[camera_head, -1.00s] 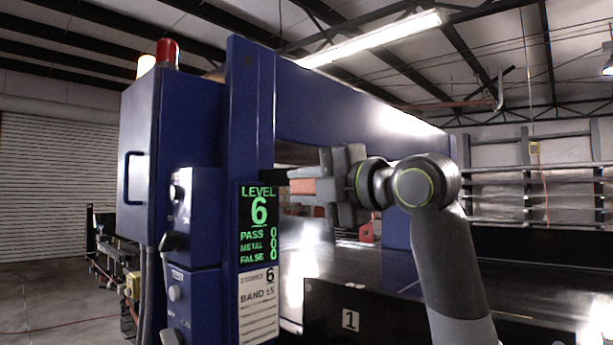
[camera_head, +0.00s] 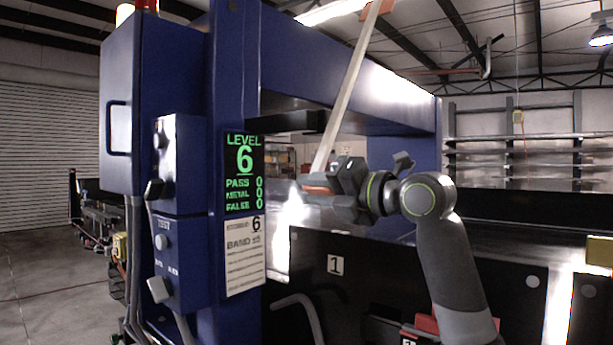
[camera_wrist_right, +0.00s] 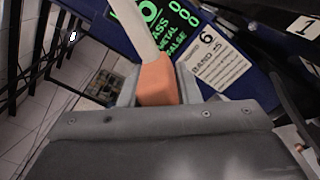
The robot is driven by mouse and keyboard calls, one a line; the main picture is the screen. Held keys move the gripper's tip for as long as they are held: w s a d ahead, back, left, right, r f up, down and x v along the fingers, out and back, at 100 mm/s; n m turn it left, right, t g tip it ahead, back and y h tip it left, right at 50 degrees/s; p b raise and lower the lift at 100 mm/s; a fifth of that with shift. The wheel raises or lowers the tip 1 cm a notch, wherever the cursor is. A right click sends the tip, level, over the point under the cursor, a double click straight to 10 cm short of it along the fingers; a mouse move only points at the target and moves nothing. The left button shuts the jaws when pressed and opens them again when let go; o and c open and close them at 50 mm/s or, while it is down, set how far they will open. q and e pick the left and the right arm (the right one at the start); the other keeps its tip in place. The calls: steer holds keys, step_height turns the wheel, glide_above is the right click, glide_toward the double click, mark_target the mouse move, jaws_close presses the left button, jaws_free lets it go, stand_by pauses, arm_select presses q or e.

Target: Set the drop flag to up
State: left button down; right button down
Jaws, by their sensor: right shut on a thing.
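A long pale pole (camera_head: 346,90), which looks like the drop flag, rises from my right gripper, leaning right toward its top. An orange piece shows at its top, cut by the frame edge. My right gripper (camera_head: 318,188) is shut on the orange lower end, in front of the machine opening. In the right wrist view, the orange end (camera_wrist_right: 156,82) sits between the fingers, with the pale pole (camera_wrist_right: 137,32) running up and left from it. Any mount of the pole is hidden. My left gripper is not in view.
The blue detector frame (camera_head: 228,70) stands left, with a green-lettered display (camera_head: 243,172) and a label sheet (camera_head: 243,255) close to my right gripper. A control box (camera_head: 178,165) has knobs. A dark panel marked 1 (camera_head: 336,265) and a curved grey bar (camera_head: 300,305) lie below.

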steer(key=shift+w+d+f, duration=0.3)
steer(key=shift+w+d, duration=0.55)
steer(key=shift+d, duration=0.05)
steer(key=c, duration=1.5)
jaws_free()
steer(key=o, duration=0.3)
steer(key=shift+w+d, duration=0.1)
steer(key=shift+w, duration=0.05)
steer(key=shift+o, duration=0.2)
steer(key=shift+w+d+f, duration=0.15)
steer(key=shift+w+f, duration=0.1)
steer(key=shift+w, duration=0.05)
steer(key=shift+s+a, duration=0.2)
steer(key=shift+s, duration=0.05)
steer(key=shift+f, duration=0.1)
